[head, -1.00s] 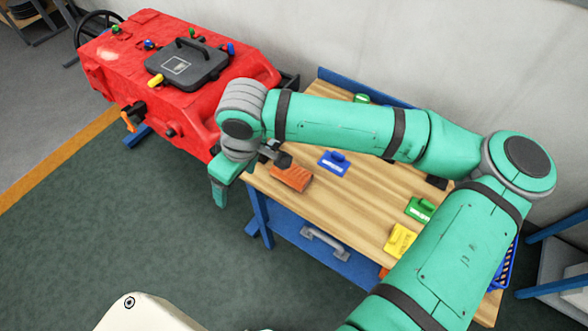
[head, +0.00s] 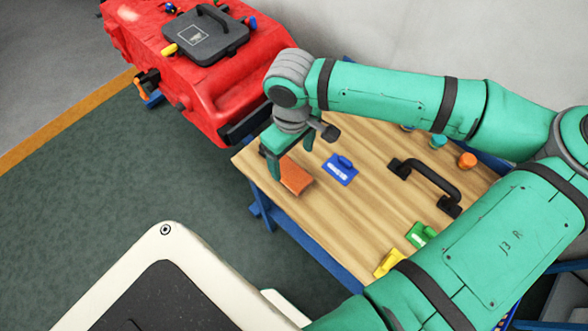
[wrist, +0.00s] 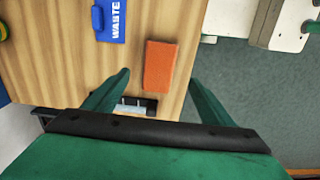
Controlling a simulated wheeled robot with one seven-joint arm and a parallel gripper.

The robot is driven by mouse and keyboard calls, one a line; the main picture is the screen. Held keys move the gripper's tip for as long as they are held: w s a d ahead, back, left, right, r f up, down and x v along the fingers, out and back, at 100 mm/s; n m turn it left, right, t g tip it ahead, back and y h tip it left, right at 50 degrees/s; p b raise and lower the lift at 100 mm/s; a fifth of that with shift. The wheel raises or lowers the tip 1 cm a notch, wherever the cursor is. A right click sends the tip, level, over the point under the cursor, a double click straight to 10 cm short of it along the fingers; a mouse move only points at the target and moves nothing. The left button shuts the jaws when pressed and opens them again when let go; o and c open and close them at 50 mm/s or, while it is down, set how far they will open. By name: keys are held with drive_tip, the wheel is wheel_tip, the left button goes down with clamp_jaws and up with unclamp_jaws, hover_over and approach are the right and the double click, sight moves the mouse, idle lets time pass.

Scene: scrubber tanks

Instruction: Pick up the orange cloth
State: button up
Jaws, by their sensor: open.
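The orange cloth (head: 296,177) is a flat rectangular piece lying on the wooden table top (head: 350,210) near its left end, in the head view. My gripper (head: 291,160) is over the cloth, fingers pointing down, and partly hides it. In the wrist view the cloth (wrist: 159,66) lies between the two green fingers of my gripper (wrist: 160,77), which are apart with nothing held. The height of the fingertips above the cloth is hard to tell.
A blue tag (head: 341,168) lies close right of the cloth; its label reads WASTE in the wrist view. A black handle (head: 432,182), green tag (head: 420,235) and yellow tag (head: 388,263) lie farther right. The red scrubber (head: 190,75) stands beyond the table's left end.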

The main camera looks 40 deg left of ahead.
sight(292, 172)
drive_tip(key=f, duration=0.8)
drive_tip(key=shift+w+a, duration=0.2)
drive_tip(key=shift+a, duration=0.05)
drive_tip(key=c, duration=1.2)
drive_tip(key=shift+c, duration=0.2)
drive_tip(key=shift+r, duration=0.15)
